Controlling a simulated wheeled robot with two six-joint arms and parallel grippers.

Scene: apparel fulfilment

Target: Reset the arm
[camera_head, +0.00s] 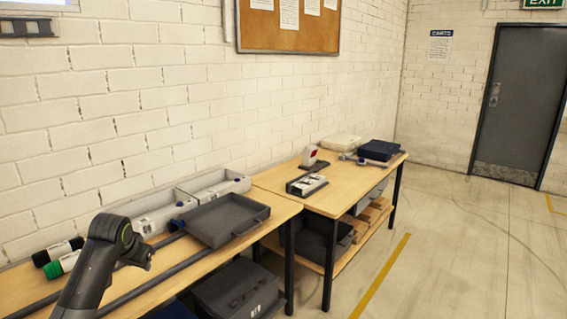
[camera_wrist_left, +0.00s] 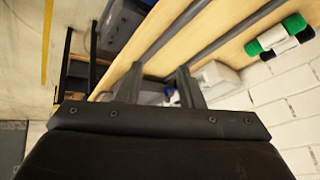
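My left arm (camera_head: 97,262) rises from the lower left of the head view, in front of the wooden workbench (camera_head: 165,290). In the left wrist view, my left gripper (camera_wrist_left: 157,88) has its two dark fingers well apart, with nothing held between them. Its fingers point towards grey trays and bins that are out of focus behind. My left fingertips cannot be made out in the head view. My right arm and gripper are in neither view.
Green-capped and black bottles (camera_head: 60,263) lie near the wall. A second table (camera_head: 330,195) holds small devices and a dark blue folded item (camera_head: 379,150). Floor at right is clear.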

